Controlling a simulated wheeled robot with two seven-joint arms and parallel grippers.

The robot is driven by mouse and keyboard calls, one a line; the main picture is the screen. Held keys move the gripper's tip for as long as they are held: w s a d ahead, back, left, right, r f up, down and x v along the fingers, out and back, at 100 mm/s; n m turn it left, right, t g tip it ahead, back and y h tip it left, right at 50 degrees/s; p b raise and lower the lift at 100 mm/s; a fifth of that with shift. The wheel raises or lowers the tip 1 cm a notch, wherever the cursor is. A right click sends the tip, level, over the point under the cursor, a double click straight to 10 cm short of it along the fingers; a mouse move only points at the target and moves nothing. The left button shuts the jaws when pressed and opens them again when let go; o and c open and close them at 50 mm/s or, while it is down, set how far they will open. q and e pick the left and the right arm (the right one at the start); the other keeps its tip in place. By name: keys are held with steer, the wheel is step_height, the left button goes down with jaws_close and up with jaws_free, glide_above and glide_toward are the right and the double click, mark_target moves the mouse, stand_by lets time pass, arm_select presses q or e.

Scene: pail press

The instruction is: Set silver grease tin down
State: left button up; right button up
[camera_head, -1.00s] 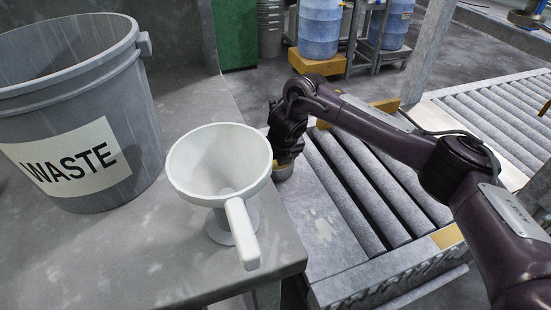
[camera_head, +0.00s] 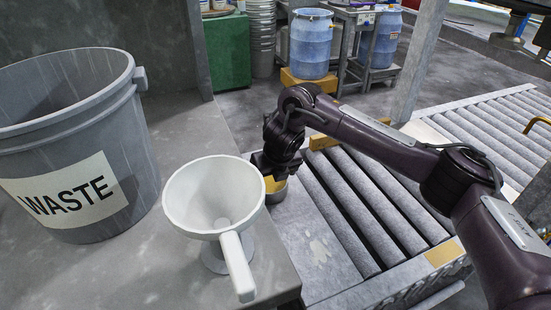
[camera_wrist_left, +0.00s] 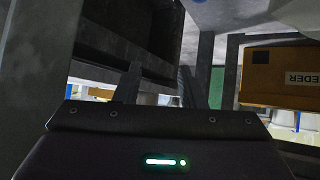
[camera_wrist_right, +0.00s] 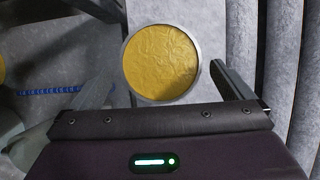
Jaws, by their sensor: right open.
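The silver grease tin (camera_head: 276,193) has a silver wall and yellow grease on top. It stands on the grey metal strip beside the rollers, partly hidden by my right gripper in the head view. From above, its round yellow top and silver rim (camera_wrist_right: 197,68) show whole in the right wrist view. My right gripper (camera_head: 273,172) is open just above the tin. Its fingers (camera_wrist_right: 165,85) are spread to either side, and I see no clear contact. My left gripper (camera_wrist_left: 158,82) shows only in its own wrist view, with its fingers apart and nothing between them.
A white funnel (camera_head: 186,196) with a handle stands on the grey bench, close left of the tin. The roller conveyor (camera_head: 385,205) runs to the right. Blue drums (camera_head: 311,45) stand at the back.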

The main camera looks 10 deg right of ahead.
mark_target(273, 188)
steer(key=v, duration=0.3)
steer(key=shift+p, duration=0.4)
arm_select(q)
steer(key=s+a+f+g+y+p, duration=0.2)
steer(key=s+a+f+g, duration=0.2)
steer(key=s, duration=0.2)
steer(key=shift+s+f+g+y, duration=0.15)
steer(key=shift+f+g+y, duration=0.15)
steer(key=shift+g, duration=0.1)
arm_select(e)
steer(key=v, duration=0.4)
steer(key=shift+s+r, duration=0.1)
steer(key=shift+r, duration=0.15)
